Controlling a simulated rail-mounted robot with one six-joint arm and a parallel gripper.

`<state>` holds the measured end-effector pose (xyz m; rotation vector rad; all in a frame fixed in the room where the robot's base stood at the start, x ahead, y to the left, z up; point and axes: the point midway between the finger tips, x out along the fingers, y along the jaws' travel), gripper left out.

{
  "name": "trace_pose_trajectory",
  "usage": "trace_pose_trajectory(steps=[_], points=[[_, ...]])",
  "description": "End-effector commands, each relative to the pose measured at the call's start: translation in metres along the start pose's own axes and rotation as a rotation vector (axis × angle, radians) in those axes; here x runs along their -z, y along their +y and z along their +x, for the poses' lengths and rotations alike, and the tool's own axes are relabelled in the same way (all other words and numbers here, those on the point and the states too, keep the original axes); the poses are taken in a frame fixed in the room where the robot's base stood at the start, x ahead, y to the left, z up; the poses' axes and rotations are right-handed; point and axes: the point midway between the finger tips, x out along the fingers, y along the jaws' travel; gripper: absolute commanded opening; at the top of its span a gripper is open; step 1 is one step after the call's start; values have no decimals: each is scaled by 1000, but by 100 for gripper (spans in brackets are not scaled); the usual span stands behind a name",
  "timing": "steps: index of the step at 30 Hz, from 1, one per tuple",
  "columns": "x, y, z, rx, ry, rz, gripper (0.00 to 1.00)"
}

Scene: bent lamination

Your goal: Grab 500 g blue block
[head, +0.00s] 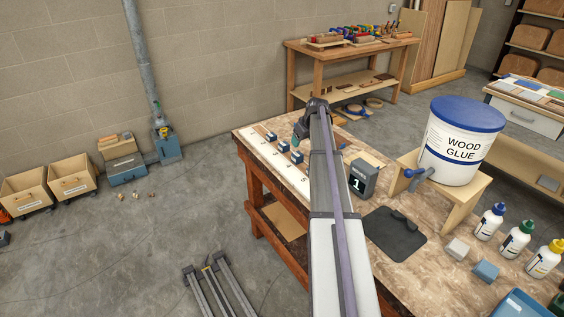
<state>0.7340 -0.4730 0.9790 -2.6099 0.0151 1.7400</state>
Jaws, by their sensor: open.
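A small blue block (486,271) lies on the workbench at the front right, in front of the glue bottles. No weight marking is readable on it. A pale grey block (457,249) sits just behind it to the left. Smaller blue-topped pieces (283,146) stand in a row on the white strip at the bench's left. My arm reaches away across the bench. My gripper (298,141) is at its far end, near that row and well away from the blue block. It is open; its fingertips are small and partly hidden.
A dark block marked 1 (363,179) and a black mat (395,233) are right of my arm. A wood glue bucket (459,145) with a tap stands on a wooden stand (445,208). Several glue bottles (516,240) line the right side. A blue container (520,305) is at the bottom right.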

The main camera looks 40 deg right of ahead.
Motion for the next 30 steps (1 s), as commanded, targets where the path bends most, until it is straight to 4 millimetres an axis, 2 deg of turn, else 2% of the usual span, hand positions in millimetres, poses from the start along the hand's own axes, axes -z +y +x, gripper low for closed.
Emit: trace_pose_trajectory(steps=[2, 9, 16, 23, 30], points=[[-1, -1, 7, 1, -1, 0, 72], [-4, 0, 57, 1, -1, 1, 72], [-2, -1, 63, 1, -2, 3, 72], [-7, 1, 109, 1, -2, 2, 72], [-4, 0, 108, 1, -2, 3, 72]])
